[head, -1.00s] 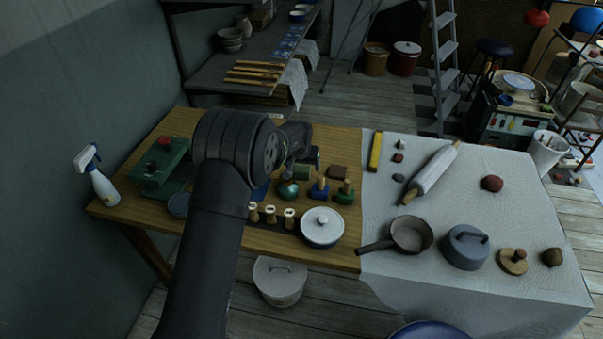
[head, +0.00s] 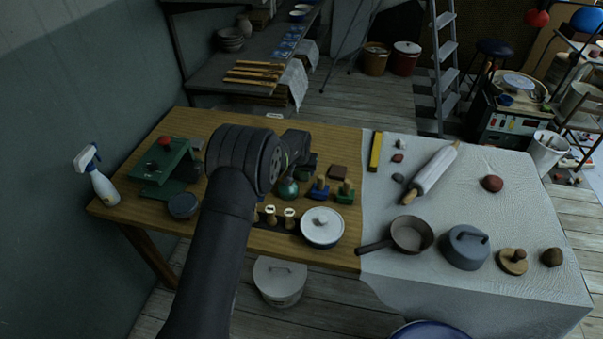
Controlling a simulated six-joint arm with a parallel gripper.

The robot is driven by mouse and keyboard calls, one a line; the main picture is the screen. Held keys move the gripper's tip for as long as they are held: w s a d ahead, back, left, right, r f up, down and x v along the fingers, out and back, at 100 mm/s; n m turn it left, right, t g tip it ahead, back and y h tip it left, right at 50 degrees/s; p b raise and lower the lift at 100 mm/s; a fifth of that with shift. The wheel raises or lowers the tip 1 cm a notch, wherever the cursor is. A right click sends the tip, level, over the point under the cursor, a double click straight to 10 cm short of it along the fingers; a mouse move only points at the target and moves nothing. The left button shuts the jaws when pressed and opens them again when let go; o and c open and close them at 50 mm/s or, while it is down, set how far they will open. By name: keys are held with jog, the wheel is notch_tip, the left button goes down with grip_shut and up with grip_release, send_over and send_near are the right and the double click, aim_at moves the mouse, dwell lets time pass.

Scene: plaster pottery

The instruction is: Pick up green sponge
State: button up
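A small dark green block (head: 303,174), which looks like the green sponge, lies on the wooden table just behind a round green bottle-like object (head: 287,188). My gripper (head: 307,163) is directly above and at the block, pointing down, and covers part of it. The fingertips are dark and small here, so I cannot tell whether they touch the block or how far apart they are.
Blue and green handled stamps (head: 319,188) and a brown block (head: 338,172) stand close on the right. A green press (head: 163,165) stands at left.

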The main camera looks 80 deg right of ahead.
jog(key=shift+r, duration=0.1)
notch_tip(320, 180, up, 10)
jog(key=shift+f, duration=0.1)
dwell(0.4)
jog(key=shift+o, duration=1)
jog(key=shift+w, duration=0.1)
jog(key=shift+c, duration=0.7)
jog(key=w+a+n+t+y, duration=0.1)
jog(key=w+a+n, duration=0.2)
jog(key=w+a, duration=0.65)
jog(key=w+a+r+n+t, duration=0.1)
jog(key=w+a+n, duration=0.35)
jog(key=w, duration=0.85)
jog(key=w+a+n+t+y, duration=0.1)
jog(key=w+a+n, duration=0.1)
jog(key=w+a, duration=0.8)
jog(key=shift+m, duration=0.25)
jog(key=shift+s+a+x, duration=0.15)
jog(key=shift+s+x, duration=0.05)
jog(key=shift+x, duration=1.2)
jog(key=shift+s+a+x, duration=0.1)
jog(key=shift+s+x, duration=0.05)
jog(key=shift+x, duration=1.25)
